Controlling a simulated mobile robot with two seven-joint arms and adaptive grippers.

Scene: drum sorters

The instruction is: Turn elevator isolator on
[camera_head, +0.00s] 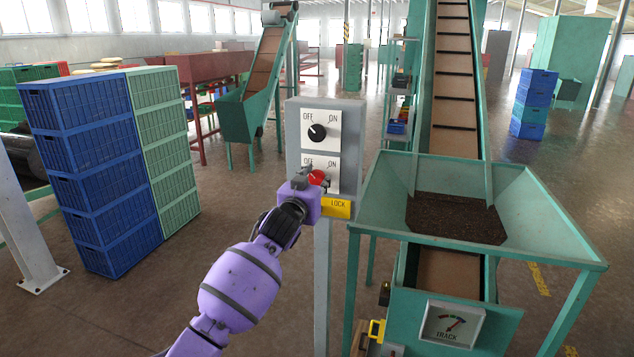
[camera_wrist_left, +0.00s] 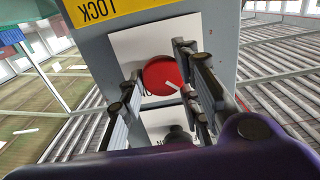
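A grey control box (camera_head: 293,135) on a post carries two rotary switches, each marked OFF at left and ON at right. The upper switch has a black knob (camera_head: 317,133) with its white mark toward OFF. The lower one has a red knob (camera_head: 318,177), partly hidden by my left gripper (camera_head: 316,177). In the left wrist view, upside down, the red knob (camera_wrist_left: 162,75) lies between the fingers of my left gripper (camera_wrist_left: 160,76), which are apart on either side of it. I cannot tell whether they touch it. The red knob's setting is unclear. My right gripper is not in view.
A yellow LOCK label (camera_head: 337,208) is under the switches. A green hopper (camera_head: 545,225) of dark material with a conveyor (camera_head: 455,65) stands close at right. Stacked blue crates (camera_head: 85,160) stand at left. Open floor lies between crates and post.

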